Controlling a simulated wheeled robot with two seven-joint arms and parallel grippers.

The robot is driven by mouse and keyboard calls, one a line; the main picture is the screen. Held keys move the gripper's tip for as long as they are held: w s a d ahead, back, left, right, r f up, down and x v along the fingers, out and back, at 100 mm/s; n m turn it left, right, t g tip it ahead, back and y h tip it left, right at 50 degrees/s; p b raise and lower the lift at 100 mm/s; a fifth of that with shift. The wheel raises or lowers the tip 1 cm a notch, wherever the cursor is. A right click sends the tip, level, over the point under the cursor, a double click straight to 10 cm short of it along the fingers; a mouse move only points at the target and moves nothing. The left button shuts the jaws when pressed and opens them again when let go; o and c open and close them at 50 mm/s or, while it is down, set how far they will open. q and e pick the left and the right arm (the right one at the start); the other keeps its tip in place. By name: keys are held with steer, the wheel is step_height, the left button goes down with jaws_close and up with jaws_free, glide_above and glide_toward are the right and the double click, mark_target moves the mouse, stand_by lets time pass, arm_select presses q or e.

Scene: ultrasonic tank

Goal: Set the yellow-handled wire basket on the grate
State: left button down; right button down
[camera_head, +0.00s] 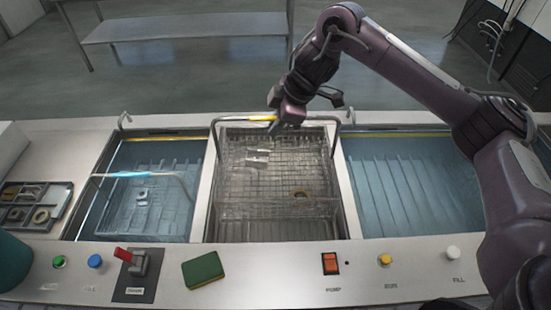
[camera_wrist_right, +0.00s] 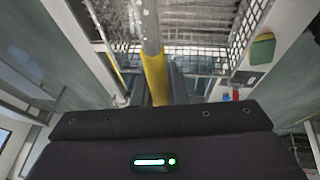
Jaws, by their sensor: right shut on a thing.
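The yellow-handled wire basket (camera_head: 325,207) is in the middle bay of the counter, with small metal parts and a brown ring inside. Its tall handle has a yellow grip (camera_head: 262,118). My right gripper (camera_head: 281,120) is shut on that handle, just right of the visible yellow. In the right wrist view the yellow grip (camera_wrist_right: 155,78) runs up between the fingers, with the basket's mesh (camera_wrist_right: 205,62) beyond. The grate (camera_head: 270,231) shows as bars in front of and under the basket. I cannot tell whether the basket touches it. My left gripper is out of view.
A blue-handled basket (camera_head: 124,175) sits in the left water tank (camera_head: 92,212). The right tank (camera_head: 410,190) holds clear water over ribs. A parts tray (camera_head: 60,207) lies at left.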

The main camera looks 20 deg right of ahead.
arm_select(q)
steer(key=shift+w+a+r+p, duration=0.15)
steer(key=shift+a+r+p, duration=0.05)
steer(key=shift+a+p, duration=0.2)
arm_select(e)
step_height(320, 180, down, 11)
steer(key=shift+a, duration=0.15)
steer(key=c, duration=1.5)
jaws_free()
steer(key=shift+f, duration=0.1)
steer(key=shift+o, duration=0.2)
arm_select(q)
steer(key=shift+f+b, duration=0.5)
steer(key=shift+b, duration=0.05)
arm_select(e)
steer(key=v, duration=1.2)
